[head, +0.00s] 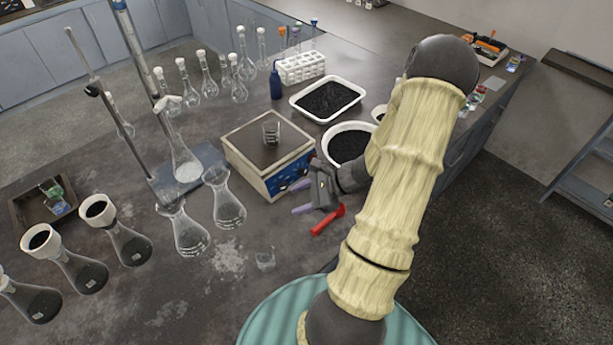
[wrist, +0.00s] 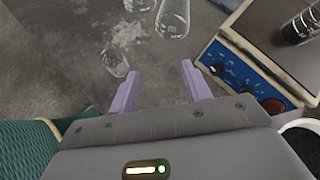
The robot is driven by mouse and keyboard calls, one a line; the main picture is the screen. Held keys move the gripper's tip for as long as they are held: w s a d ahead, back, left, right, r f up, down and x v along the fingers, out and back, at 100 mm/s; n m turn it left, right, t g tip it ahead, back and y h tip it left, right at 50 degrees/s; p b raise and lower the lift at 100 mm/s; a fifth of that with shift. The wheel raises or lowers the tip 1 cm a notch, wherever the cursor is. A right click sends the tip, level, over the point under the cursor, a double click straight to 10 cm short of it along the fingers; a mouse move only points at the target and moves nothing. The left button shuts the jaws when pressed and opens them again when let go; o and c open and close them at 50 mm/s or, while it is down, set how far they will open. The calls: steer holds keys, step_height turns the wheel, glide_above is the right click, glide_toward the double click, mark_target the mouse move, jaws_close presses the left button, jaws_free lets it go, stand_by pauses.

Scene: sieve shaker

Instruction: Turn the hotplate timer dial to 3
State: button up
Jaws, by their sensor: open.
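The hotplate (head: 240,150) is a cream box with a dark top and a blue front panel (head: 290,178); a small glass beaker (head: 271,133) stands on it. In the wrist view the blue panel (wrist: 243,78) shows at the right, with a dark knob (wrist: 217,69) at its left end and a red knob (wrist: 274,105) at its right end. The scale marks are too small to read, and I cannot tell which knob is the timer dial. My gripper (head: 301,197) is open and empty just in front of the panel; its lilac fingers (wrist: 160,85) are apart from both knobs.
A red-handled tool (head: 328,220) lies on the bench near my gripper. Conical flasks (head: 229,208) stand left of the hotplate. A small glass (head: 265,259) is near the front edge. A bowl (head: 348,146) and a tray (head: 327,99) of dark grains are close behind my wrist.

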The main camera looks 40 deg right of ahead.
mark_target(304, 173)
steer(key=d+f+m+t+h, duration=0.2)
steer(key=d+m+t, duration=0.1)
steer(key=d+m, duration=0.2)
steer(key=s+d+f+m+t+h+b, duration=0.1)
steer(key=d+f+m+t+h, duration=0.2)
steer(key=d+m, duration=0.3)
steer(key=d, duration=0.4)
steer(key=shift+f+m+t, duration=0.3)
steer(key=shift+f+t, duration=0.05)
steer(key=shift+t, duration=0.05)
steer(key=p+x, duration=0.3)
steer(key=x, duration=1.4)
steer(key=shift+w+f, duration=0.2)
steer(key=c, duration=1)
